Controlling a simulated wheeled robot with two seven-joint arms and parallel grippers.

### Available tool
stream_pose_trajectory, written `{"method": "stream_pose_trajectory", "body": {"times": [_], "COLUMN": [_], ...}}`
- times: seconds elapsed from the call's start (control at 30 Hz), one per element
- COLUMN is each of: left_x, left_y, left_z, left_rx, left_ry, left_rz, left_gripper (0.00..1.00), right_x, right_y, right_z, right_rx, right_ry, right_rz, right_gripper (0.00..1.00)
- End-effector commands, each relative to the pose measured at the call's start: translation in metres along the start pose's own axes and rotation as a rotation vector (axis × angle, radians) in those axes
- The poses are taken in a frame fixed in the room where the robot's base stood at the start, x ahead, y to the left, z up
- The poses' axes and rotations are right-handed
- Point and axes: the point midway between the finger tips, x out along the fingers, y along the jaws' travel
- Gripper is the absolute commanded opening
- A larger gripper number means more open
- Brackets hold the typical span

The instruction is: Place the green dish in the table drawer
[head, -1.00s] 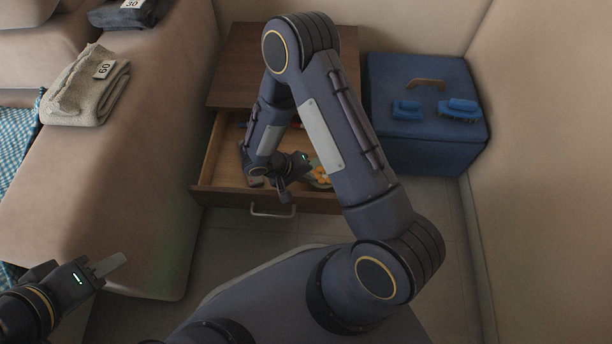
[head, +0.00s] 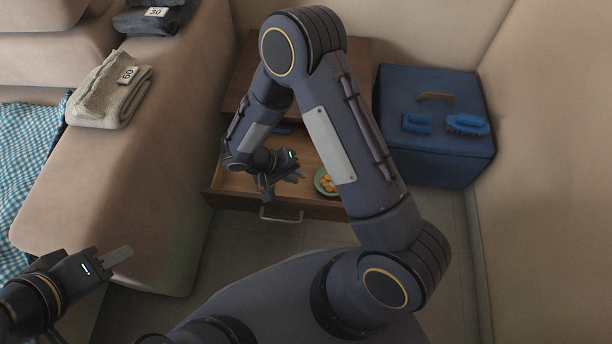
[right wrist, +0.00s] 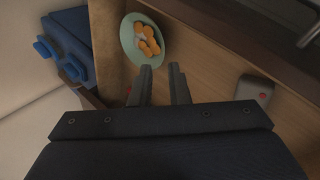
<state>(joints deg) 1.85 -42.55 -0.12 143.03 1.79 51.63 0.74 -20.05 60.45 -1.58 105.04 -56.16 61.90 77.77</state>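The green dish (head: 324,183) lies inside the open table drawer (head: 235,189), at its right end, with several orange pieces on it. In the right wrist view the green dish (right wrist: 140,42) is at the top, just beyond my fingertips. My right gripper (head: 282,184) is over the drawer, left of the dish and apart from it. Its fingers (right wrist: 161,70) are parted with nothing between them. My left gripper (head: 120,262) is at the lower left beside the sofa, away from the drawer; the gap between its fingers is not clear.
A blue box (head: 437,150) with blue brushes (head: 467,125) on top stands right of the table (head: 358,62). A folded beige towel (head: 112,95) lies on the sofa arm at left. A small grey object (right wrist: 254,88) shows inside the drawer. My right arm hides part of the table.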

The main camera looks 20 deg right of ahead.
Motion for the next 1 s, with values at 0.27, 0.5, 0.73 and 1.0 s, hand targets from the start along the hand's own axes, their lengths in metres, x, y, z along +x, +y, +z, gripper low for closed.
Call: {"method": "stream_pose_trajectory", "body": {"times": [0.27,0.5,0.73,1.0], "left_x": [-0.006,-0.005,-0.005,-0.005], "left_y": [0.003,0.003,0.002,0.002], "left_z": [-0.003,-0.003,-0.003,-0.003], "left_rx": [0.0,0.0,0.0,0.0], "left_ry": [0.0,0.0,0.0,0.0], "left_rz": [0.0,0.0,0.0,0.0], "left_gripper": [0.36,0.36,0.36,0.36], "right_x": [-0.028,-0.072,-0.114,-0.152], "right_y": [0.009,0.083,0.155,0.202], "right_z": [-0.001,0.012,0.054,0.114], "right_rx": [0.008,0.043,0.073,0.115], "right_ry": [-0.011,-0.088,-0.065,0.154], "right_rz": [-0.022,-0.24,-0.547,-0.863], "right_gripper": [0.16,0.16,0.16,0.16]}}
